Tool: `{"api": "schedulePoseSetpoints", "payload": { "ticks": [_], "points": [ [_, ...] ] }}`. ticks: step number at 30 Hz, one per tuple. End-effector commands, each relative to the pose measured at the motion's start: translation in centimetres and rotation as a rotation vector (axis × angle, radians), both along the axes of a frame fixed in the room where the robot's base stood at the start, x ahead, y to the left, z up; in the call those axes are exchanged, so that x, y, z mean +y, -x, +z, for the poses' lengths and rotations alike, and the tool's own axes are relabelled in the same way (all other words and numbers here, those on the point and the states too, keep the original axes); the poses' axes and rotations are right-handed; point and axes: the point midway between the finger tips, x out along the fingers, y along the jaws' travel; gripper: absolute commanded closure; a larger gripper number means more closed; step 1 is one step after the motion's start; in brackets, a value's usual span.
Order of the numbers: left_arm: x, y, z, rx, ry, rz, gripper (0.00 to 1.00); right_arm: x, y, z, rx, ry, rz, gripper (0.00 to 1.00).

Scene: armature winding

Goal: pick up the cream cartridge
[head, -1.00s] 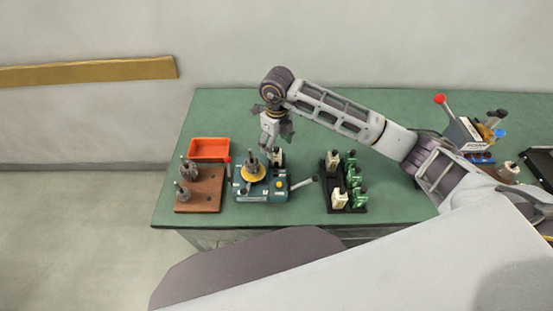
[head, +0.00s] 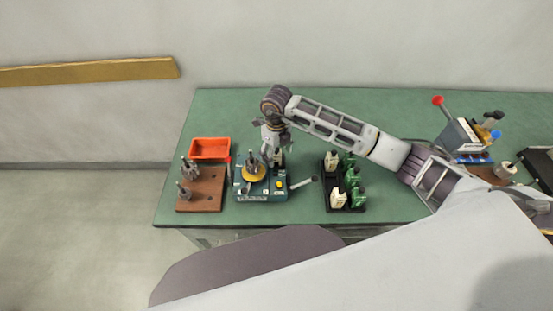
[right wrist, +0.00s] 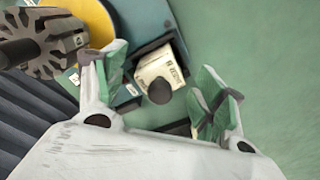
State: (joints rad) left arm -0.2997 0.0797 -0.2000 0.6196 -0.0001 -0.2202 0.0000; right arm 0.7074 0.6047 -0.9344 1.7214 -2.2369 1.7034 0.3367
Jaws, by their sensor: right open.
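A cream cartridge (right wrist: 157,70) with a dark round knob sits in a dark holder on the blue-grey winding machine (head: 251,196). My right gripper (right wrist: 160,88) is open and empty. In the right wrist view its two fingers stand on either side of the cartridge, with visible gaps. In the head view the right gripper (head: 274,148) is over the back of the machine and mostly hides this cartridge. Two more cream cartridges, one (head: 331,160) at the back and one (head: 337,199) at the front, stand in a black rack (head: 346,209). My left gripper is not in view.
Green cartridges (head: 357,196) share the rack. The machine carries a yellow disc with a grey slotted armature (right wrist: 55,45); its lever (head: 303,183) sticks out right. An orange bin (head: 210,149) and a brown armature board (head: 206,200) stand left. The table between rack and right-hand device (head: 462,137) is partly clear.

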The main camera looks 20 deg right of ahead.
Motion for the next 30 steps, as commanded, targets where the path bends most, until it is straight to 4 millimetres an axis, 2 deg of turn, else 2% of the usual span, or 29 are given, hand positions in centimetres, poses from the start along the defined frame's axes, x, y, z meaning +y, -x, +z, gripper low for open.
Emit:
{"api": "schedulePoseSetpoints", "payload": {
  "ticks": [2, 14, 23, 30],
  "points": [
    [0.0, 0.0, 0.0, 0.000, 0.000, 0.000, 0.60, 0.0, 0.0, 0.0, 0.000, 0.000, 0.000, 0.32],
    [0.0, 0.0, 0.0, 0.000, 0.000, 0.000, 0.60, 0.0, 0.0, 0.0, 0.000, 0.000, 0.000, 0.84],
    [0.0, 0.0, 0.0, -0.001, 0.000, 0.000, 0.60, 0.0, 0.0, 0.1, 0.000, 0.000, 0.000, 0.85],
    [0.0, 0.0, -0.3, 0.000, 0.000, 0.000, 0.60, 0.0, -0.1, 1.6, -0.004, -0.002, -0.001, 0.85]
  ]
}}
